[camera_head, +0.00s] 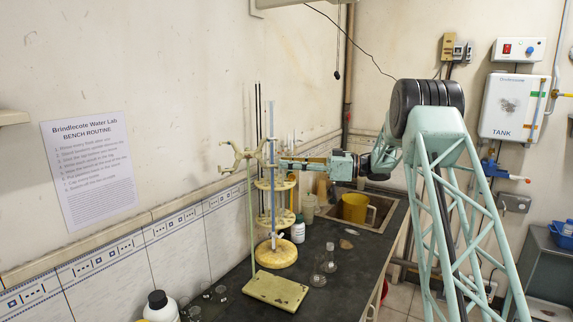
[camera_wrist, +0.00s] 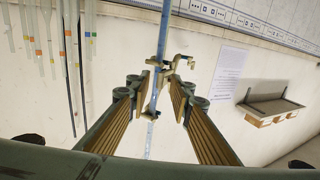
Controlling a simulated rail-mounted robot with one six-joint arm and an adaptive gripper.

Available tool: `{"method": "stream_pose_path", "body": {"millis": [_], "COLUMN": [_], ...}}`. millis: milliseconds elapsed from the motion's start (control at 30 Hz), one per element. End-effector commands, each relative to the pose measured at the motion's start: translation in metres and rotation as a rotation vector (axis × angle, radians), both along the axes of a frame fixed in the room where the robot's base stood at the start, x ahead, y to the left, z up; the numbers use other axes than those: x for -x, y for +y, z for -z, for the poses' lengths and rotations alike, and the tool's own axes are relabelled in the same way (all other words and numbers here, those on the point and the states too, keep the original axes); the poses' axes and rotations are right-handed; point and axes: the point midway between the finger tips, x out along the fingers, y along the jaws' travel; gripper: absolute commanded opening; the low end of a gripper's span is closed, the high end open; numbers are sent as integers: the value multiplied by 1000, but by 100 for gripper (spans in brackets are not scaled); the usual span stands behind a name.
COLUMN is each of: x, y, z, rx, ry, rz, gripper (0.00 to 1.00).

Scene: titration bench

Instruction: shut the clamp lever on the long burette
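The long burette (camera_head: 271,125) stands upright, a thin blue tube. It runs through the top middle of the wrist view (camera_wrist: 164,28). The pale brass-coloured clamp (camera_head: 243,154) is on the green stand rod (camera_head: 251,215); in the wrist view the clamp (camera_wrist: 178,63) is beside the burette, just beyond my fingertips. My gripper (camera_head: 283,163) reaches in from the right at clamp height. In the wrist view my gripper (camera_wrist: 161,80) is open, with the burette line passing between its fingers. I cannot tell whether a finger touches the clamp or its lever's exact position.
The stand's base plate (camera_head: 275,291) lies on the dark bench. A round yellowish rack (camera_head: 276,254) is behind it. Coloured-tipped pipettes (camera_wrist: 51,40) hang at left in the wrist view.

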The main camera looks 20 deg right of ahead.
Motion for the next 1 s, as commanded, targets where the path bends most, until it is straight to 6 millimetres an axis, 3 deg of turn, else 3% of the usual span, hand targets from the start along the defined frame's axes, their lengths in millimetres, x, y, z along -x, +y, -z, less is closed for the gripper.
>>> {"method": "stream_pose_path", "body": {"millis": [267, 700, 1000], "x": [10, 36, 46], "y": [-24, -81, -103], "z": [0, 0, 0], "rx": [0, -1, 0], "ry": [0, 0, 0], "rz": [3, 2, 1], "gripper": [20, 20, 20]}}
